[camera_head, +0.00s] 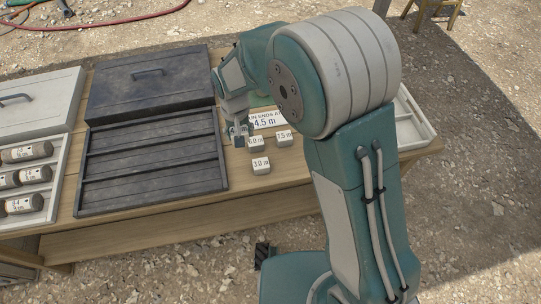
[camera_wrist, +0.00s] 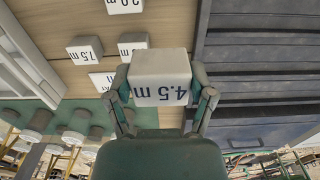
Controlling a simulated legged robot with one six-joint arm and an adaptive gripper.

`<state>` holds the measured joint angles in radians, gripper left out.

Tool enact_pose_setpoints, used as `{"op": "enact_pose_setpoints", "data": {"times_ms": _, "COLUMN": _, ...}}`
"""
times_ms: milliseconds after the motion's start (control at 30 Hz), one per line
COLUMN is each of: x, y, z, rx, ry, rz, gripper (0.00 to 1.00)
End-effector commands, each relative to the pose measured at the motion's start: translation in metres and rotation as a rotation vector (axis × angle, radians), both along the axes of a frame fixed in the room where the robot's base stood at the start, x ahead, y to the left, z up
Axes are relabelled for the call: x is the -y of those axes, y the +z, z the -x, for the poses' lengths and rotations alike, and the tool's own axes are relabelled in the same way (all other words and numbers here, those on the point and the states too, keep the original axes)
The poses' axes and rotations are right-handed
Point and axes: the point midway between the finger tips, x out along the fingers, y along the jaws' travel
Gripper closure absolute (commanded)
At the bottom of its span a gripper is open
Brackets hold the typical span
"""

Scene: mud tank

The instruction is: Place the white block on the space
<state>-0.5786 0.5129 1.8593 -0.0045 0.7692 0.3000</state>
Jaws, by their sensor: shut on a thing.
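My gripper (camera_head: 238,130) is shut on a white block marked "4.5 m"; in the wrist view the gripper (camera_wrist: 161,80) has one finger on each side of the block (camera_wrist: 160,66). In the head view my gripper largely hides this block, beside the right edge of the dark tray. A white sign (camera_head: 268,119), reading partly "ENDS AT 4.5 m", lies behind the other blocks. White blocks marked 6.0 m (camera_head: 256,144), 7.5 m (camera_head: 284,138) and 3.0 m (camera_head: 261,165) sit on the wooden table. Whether the held block touches the table cannot be told.
The dark tray (camera_head: 151,142) has empty long rows, with its dark handled lid (camera_head: 150,85) behind. A white tray (camera_head: 58,183) at left holds several cylindrical samples, with a white lid (camera_head: 40,103) behind. Bare table (camera_head: 265,190) lies in front of the blocks.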

Motion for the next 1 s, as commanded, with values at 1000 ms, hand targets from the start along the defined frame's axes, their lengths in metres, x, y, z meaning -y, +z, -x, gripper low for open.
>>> {"op": "enact_pose_setpoints", "data": {"times_ms": 1000, "x": 0.143, "y": -0.099, "z": -0.002, "rx": -0.002, "ry": -0.002, "rz": -0.001, "gripper": 0.74}}
